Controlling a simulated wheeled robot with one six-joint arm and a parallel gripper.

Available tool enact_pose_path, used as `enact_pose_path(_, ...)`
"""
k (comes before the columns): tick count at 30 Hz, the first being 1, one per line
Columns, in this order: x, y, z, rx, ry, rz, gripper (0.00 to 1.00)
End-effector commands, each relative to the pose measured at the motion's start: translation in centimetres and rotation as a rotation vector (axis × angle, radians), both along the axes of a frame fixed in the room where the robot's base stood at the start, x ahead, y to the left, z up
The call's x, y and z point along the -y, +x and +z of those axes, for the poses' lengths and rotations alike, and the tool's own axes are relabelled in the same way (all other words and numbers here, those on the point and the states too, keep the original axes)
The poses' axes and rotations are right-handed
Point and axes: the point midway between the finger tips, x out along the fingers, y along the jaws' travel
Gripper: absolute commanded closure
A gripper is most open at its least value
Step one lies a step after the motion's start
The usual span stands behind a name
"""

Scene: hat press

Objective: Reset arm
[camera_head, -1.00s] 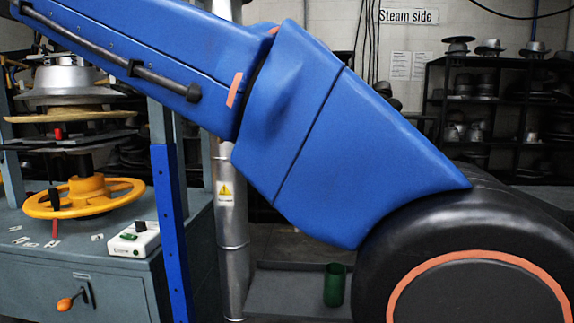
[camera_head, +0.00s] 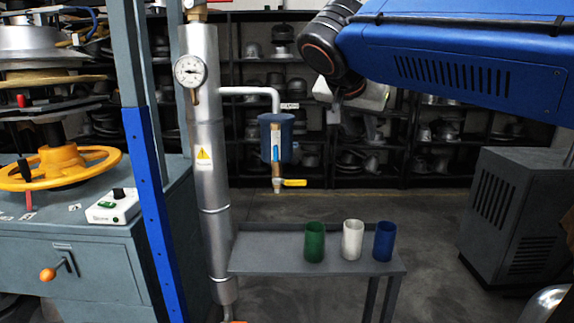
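My blue arm comes in from the upper right in the head view, with its dark, orange-ringed joint near the top middle. My gripper (camera_head: 338,100) seems to be the small dark part below that joint, against the cluttered shelves. It is too small and dark to tell whether its fingers are open or shut, or whether it holds anything. A green cup (camera_head: 315,242), a white cup (camera_head: 352,240) and a blue cup (camera_head: 384,241) stand upright in a row on a grey side shelf (camera_head: 262,250), well below and apart from my gripper.
The hat press with its yellow handwheel (camera_head: 62,168) stands at left, with a white control box (camera_head: 113,206) on its cabinet. A steam pipe (camera_head: 207,150) with a gauge and a yellow-handled valve (camera_head: 294,183) is in the middle. A grey cabinet (camera_head: 510,215) stands at right.

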Motion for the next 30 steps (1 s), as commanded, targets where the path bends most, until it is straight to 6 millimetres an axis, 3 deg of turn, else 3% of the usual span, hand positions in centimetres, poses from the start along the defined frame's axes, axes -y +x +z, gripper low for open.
enact_pose_path(1,2.0,-1.2,-1.8,-0.046,-0.011,0.02,0.67)
enact_pose_path(3,4.1,-2.8,-4.4,-0.115,-0.025,0.065,0.67)
enact_pose_path(12,10.6,-11.3,-15.8,-0.342,-0.029,0.27,0.67)
enact_pose_path(18,12.8,-17.5,-23.4,-0.426,0.001,0.406,0.67)
enact_pose_path(24,13.2,-22.5,-29.9,-0.449,0.032,0.517,0.67)
enact_pose_path(30,13.0,-24.8,-33.1,-0.445,0.045,0.574,0.67)
